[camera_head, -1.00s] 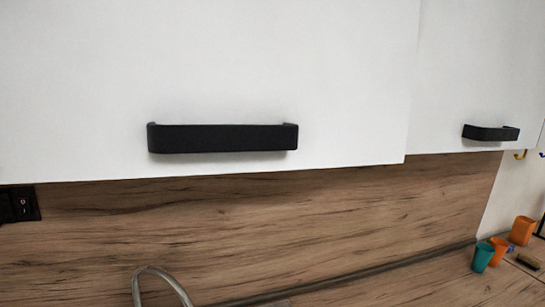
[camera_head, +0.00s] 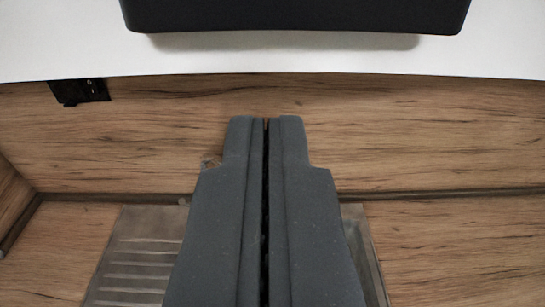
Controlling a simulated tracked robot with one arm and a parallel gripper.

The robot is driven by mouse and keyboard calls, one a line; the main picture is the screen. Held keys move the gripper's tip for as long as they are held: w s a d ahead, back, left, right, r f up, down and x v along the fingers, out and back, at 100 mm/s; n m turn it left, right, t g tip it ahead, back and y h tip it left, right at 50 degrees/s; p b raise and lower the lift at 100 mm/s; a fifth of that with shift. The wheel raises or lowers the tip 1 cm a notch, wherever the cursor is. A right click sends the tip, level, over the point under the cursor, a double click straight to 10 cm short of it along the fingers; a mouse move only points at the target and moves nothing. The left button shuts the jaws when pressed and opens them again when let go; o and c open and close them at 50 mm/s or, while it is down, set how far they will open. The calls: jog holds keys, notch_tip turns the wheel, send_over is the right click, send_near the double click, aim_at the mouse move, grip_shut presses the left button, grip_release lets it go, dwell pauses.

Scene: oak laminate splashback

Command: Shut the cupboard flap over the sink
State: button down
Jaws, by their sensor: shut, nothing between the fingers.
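The white cupboard flap (camera_head: 60,45) fills the top of the view, with its lower edge running across the picture. Its black bar handle (camera_head: 295,14) is cut off by the top of the frame. My gripper (camera_head: 266,120) is shut and empty, its two grey fingers side by side. In the picture its tips lie below the flap's lower edge and the handle, against the wood splashback, apart from both. The sink (camera_head: 140,255) with its ribbed metal drainer lies below, partly hidden behind my fingers. The flap's upper part is out of frame.
The oak splashback (camera_head: 420,130) spans the back, with a black socket (camera_head: 78,91) under the flap at left. A dark strip (camera_head: 430,194) marks where it meets the wood worktop (camera_head: 450,250). The worktop right of the sink is clear.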

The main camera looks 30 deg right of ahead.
aim_at(268, 55)
jog(key=shift+p+x, duration=1.2)
jog(key=shift+x, duration=3)
